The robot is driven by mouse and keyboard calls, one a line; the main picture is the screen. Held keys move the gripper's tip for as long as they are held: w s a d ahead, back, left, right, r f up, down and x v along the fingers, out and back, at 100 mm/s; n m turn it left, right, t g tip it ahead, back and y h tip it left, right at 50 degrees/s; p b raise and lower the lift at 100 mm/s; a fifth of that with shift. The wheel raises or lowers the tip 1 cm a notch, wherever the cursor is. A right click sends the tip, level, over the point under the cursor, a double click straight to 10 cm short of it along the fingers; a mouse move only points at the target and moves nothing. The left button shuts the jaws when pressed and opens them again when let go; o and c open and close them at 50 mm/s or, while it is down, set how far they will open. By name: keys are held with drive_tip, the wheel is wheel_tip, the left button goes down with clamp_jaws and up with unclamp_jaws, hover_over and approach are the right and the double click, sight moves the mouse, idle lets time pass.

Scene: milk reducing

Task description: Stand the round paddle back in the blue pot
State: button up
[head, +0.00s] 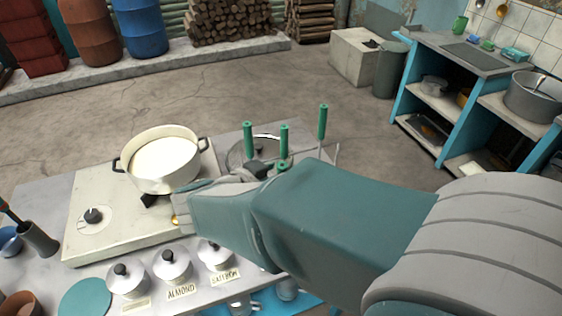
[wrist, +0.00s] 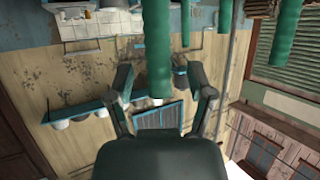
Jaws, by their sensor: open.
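My gripper (wrist: 166,85) is open, its two dark fingers spread in the wrist view. One green handle (wrist: 158,50) shows between the fingers, with no visible contact. More green handles (wrist: 288,35) show at the top and right. In the head view several green handles stand upright behind my arm, one on a thin shaft (head: 322,122) at the right. I cannot tell which one belongs to the round paddle; their lower ends are hidden by my arm. A blue bowl-like vessel (head: 10,243) shows at the left edge; I cannot tell if it is the blue pot.
A cream pot of milk (head: 165,162) sits on the stove (head: 95,218). Several lidded jars (head: 172,267) stand along the near side, with labels. A dark cylinder (head: 38,240) stands left of the stove. A blue shelf unit (head: 470,100) is at the right. The floor behind the table is clear.

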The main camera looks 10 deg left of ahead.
drive_tip(key=v, duration=1.1)
drive_tip(key=shift+s+a, duration=0.3)
drive_tip(key=shift+a, duration=0.05)
drive_tip(key=shift+r, duration=0.1)
drive_tip(key=v, duration=0.9)
